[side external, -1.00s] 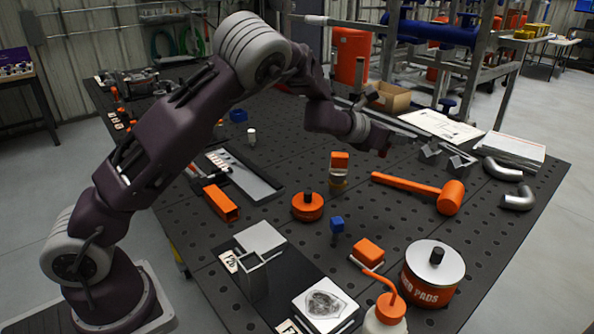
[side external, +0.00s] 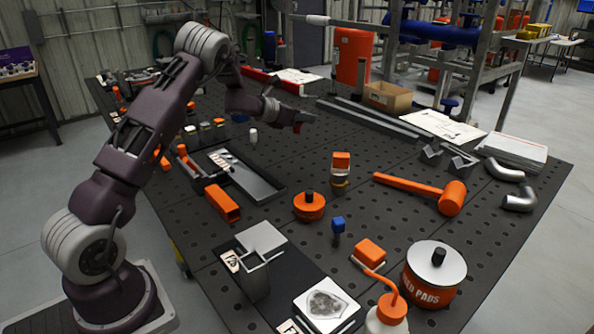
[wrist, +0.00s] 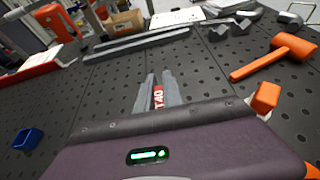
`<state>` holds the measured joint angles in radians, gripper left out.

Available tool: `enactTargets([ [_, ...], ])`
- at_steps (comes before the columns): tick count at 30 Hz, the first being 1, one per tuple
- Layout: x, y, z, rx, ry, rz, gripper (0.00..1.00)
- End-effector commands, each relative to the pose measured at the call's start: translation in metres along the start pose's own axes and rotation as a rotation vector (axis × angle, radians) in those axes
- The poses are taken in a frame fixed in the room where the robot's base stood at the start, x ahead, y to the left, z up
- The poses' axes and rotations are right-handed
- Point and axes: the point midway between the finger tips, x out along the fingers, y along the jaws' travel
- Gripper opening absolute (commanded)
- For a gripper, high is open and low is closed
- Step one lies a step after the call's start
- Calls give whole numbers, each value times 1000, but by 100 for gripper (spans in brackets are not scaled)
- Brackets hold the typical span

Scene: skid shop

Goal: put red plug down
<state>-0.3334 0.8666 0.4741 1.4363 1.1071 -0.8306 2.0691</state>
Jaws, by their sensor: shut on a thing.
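My gripper (side external: 301,120) is shut on the red plug (side external: 297,128) and holds it above the black perforated table (side external: 300,160). In the wrist view the red plug (wrist: 158,97) shows between the two grey fingers of my gripper (wrist: 158,90), with white lettering on it. In the side external view only a small red part of the plug shows below the fingers. The height of the plug above the table is hard to tell.
Long grey bars (side external: 368,117) and a cardboard box (side external: 390,97) lie behind. A grey tray (side external: 240,175) is to the left. A blue bin (wrist: 27,139) shows in the wrist view. Bare table lies under the gripper.

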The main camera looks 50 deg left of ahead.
Motion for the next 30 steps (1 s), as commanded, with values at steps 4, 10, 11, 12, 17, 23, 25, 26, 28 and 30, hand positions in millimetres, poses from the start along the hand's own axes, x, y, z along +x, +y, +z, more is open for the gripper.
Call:
enactTargets([
  [4,8,0,-20,-1,1,-1,0],
  [10,25,0,-62,-2,4,0,0],
  [11,28,0,-67,-3,3,0,0],
  [12,30,0,-73,-1,2,0,0],
  [17,38,0,-92,0,1,0,0],
  [23,48,0,-115,0,-2,0,0],
  [25,48,0,-114,1,-2,0,0],
  [26,48,0,-114,1,-2,0,0],
  [28,48,0,-114,1,-1,0,0],
  [30,49,0,-116,1,-1,0,0],
])
